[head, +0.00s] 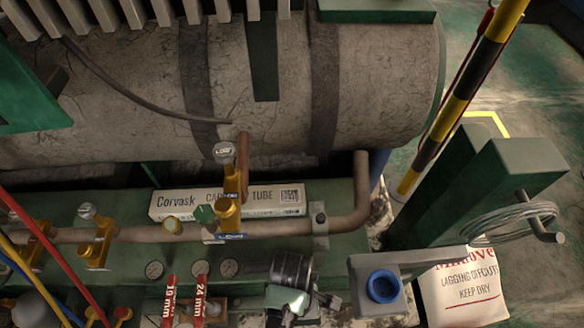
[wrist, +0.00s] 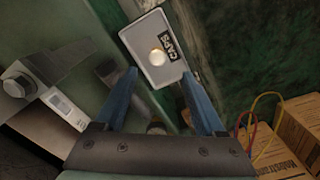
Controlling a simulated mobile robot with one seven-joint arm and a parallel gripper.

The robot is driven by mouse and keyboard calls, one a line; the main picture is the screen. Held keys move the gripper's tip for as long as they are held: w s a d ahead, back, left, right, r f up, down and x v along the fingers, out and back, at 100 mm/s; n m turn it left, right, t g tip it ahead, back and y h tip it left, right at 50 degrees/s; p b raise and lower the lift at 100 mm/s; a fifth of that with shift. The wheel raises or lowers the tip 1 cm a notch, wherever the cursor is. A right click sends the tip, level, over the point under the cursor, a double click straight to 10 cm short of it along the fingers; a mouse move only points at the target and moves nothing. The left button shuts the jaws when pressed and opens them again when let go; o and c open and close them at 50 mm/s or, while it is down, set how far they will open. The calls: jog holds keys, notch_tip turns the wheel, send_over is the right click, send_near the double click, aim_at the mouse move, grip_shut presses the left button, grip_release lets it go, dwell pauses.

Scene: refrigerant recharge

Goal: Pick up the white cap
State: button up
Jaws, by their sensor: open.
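The white cap (wrist: 158,56) is a small, pale round piece in the wrist view. It lies in a shallow grey tray (wrist: 136,42) marked CAPS, near the top middle. My gripper (wrist: 160,73) has two blue fingers, spread apart with nothing between them. The tray shows beyond and between the fingertips, and the cap appears roughly midway between them, a little farther up the picture. The fingers do not touch the cap. I cannot make out the cap or its tray in the head view.
Cardboard boxes (wrist: 298,128) with red and yellow cords stand right in the wrist view. The head view shows a pipe (head: 290,228) with yellow valves, a Corvask box (head: 265,200), a grey holder with a blue ring (head: 383,286) and a striped pole (head: 463,90).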

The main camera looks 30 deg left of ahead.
jog(key=f+b, duration=0.1)
jog(key=f, duration=0.2)
jog(key=f+b, duration=0.2)
jog(key=f, duration=0.2)
jog(key=shift+w+f+b, duration=0.2)
jog(key=shift+f+b, duration=0.1)
grip_shut()
